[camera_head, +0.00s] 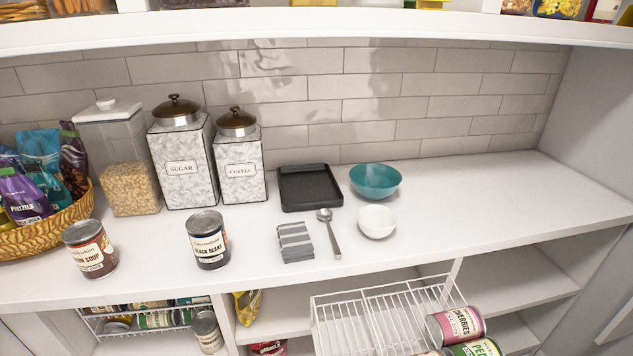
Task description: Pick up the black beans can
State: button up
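The black beans can (208,240) stands upright on the white counter (480,205), left of the middle, in front of the sugar and coffee canisters. Its label is cream and dark with the words "BLACK BEANS", and its metal lid faces up. Nothing touches it. My gripper is not in view.
A soup can (90,249) stands to its left, near a snack basket (48,232). The sugar canister (183,155), coffee canister (238,158) and glass jar (120,165) stand behind. A folded cloth (295,242), spoon (329,232), black tray (309,188), teal bowl (375,181) and white bowl (377,221) lie right.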

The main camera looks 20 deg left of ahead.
aim_at(206, 229)
jog(key=u, duration=1.25)
